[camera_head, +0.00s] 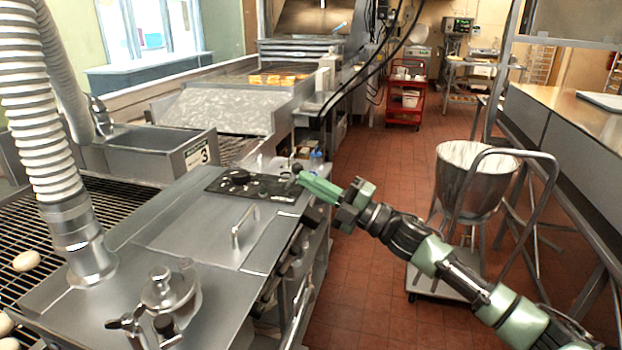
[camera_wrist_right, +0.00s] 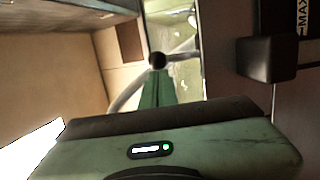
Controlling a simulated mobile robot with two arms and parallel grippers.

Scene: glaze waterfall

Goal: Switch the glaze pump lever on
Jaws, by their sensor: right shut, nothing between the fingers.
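The pump lever shows in the right wrist view as a black ball knob (camera_wrist_right: 157,60) on a short metal rod, just beyond the fingertips. In the head view a dark knob (camera_head: 297,168) stands at the right end of the black control panel (camera_head: 222,187). My right gripper (camera_head: 303,178) reaches in from the right, its green fingers shut and empty at that knob. In the wrist view the closed fingers (camera_wrist_right: 156,82) point at the ball; whether they touch it I cannot tell. My left gripper is not in view.
The panel sits on a steel machine top (camera_head: 185,228) with a bar handle (camera_head: 236,232) and a lidded filler (camera_head: 165,287). A black block (camera_wrist_right: 267,58) beside a MAX label is near the lever. A steel bowl on a trolley (camera_head: 465,185) stands right of the machine.

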